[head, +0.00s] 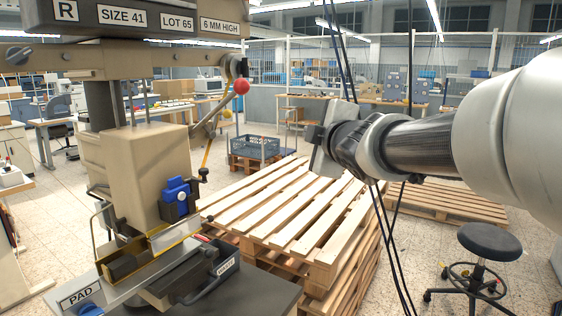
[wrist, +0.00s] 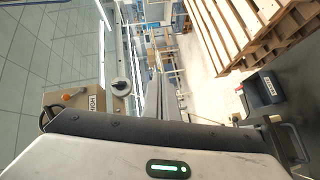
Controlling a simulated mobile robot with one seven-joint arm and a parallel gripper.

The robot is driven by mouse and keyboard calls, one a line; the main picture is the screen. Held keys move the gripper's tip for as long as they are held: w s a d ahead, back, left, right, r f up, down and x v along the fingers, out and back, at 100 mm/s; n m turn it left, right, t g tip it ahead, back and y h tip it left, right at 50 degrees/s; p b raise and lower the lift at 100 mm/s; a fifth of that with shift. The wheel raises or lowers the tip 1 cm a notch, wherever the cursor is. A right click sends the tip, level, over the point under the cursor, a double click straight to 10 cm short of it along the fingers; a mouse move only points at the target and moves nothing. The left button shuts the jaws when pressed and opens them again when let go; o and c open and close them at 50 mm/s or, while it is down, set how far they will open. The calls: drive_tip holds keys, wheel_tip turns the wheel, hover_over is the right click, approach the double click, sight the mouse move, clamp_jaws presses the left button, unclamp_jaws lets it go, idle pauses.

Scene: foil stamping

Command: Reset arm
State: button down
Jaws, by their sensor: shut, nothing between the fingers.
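My arm reaches in from the right of the head view and ends in my gripper (head: 325,142), raised above the wooden pallets and right of the stamping press (head: 145,165). In the head view the fingertips are hard to make out. In the wrist view my gripper (wrist: 168,98) has its grey fingers together, with nothing between them. The gripper is apart from the press and its lever with the red ball (head: 241,86).
Stacked wooden pallets (head: 290,212) fill the middle, with a grey crate (head: 255,147) behind. Dark cables (head: 388,235) hang by my arm. A black stool (head: 489,241) stands at right. A dark box labelled WASTE (wrist: 263,94) shows in the wrist view.

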drive_tip(key=s+d+f+m+g+h, duration=0.3)
drive_tip(key=s+d+f+m+h, duration=0.1)
drive_tip(key=s+d+f+m, duration=0.4)
drive_tip(key=s+f+m+g, duration=0.45)
drive_tip(key=s+f, duration=0.25)
drive_tip(key=s, duration=0.5)
drive_tip(key=s+f+m+g, duration=0.3)
drive_tip(key=s+f+m, duration=0.3)
drive_tip(key=s, duration=0.6)
wheel_tip(320, 180, up, 14)
drive_tip(key=p, duration=1.4)
drive_tip(key=shift+w+d+r+n+p, duration=0.15)
drive_tip(key=shift+w+d+n+p, duration=0.25)
drive_tip(key=shift+n, duration=0.05)
